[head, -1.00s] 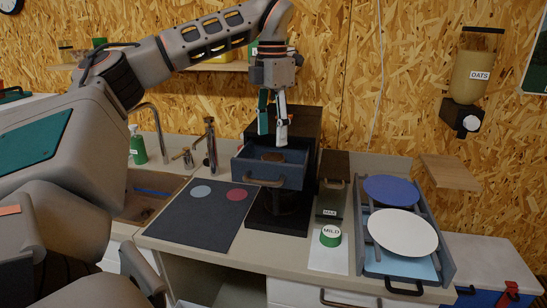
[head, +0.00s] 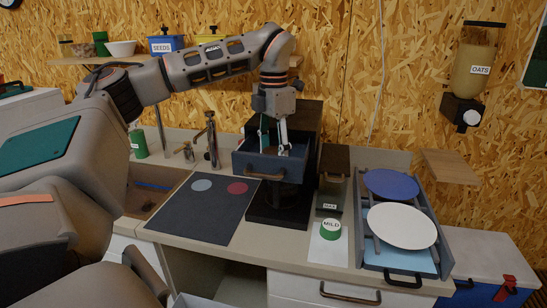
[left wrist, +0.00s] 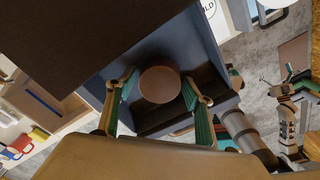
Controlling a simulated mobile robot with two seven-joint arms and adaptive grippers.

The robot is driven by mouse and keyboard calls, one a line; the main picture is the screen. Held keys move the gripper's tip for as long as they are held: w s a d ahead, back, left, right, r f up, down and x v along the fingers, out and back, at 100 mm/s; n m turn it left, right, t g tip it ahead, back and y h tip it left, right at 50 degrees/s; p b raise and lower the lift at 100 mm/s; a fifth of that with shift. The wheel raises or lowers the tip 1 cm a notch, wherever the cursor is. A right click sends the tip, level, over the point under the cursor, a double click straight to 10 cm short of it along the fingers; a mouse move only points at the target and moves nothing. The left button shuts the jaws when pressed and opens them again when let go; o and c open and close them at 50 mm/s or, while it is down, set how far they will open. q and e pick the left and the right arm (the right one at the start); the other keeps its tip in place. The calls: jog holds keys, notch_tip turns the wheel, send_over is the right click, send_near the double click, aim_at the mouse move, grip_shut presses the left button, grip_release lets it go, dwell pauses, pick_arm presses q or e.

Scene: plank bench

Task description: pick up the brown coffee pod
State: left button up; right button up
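The brown coffee pod (left wrist: 160,84) is round and lies in the open blue-grey drawer (left wrist: 207,42) in the left wrist view. The drawer (head: 268,166) also shows in the head view, pulled out of a dark machine. My left gripper (head: 274,146) points down into the drawer. In the left wrist view my left gripper (left wrist: 159,80) is open, one finger on each side of the pod, with gaps visible. In the head view the pod is mostly hidden by the fingers and drawer front. Part of what looks like my right gripper (left wrist: 291,88) shows at the right of the left wrist view.
A dark mat (head: 204,208) with two coloured discs lies left of the machine. A green MILD container (head: 330,229) stands to the right. A rack (head: 446,233) holds a blue and a white plate. The drawer walls stand close around the left fingers.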

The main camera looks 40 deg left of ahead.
pick_arm(q)
jog(key=c, duration=0.6)
jog(key=shift+c, duration=0.2)
jog(key=shift+r, duration=0.1)
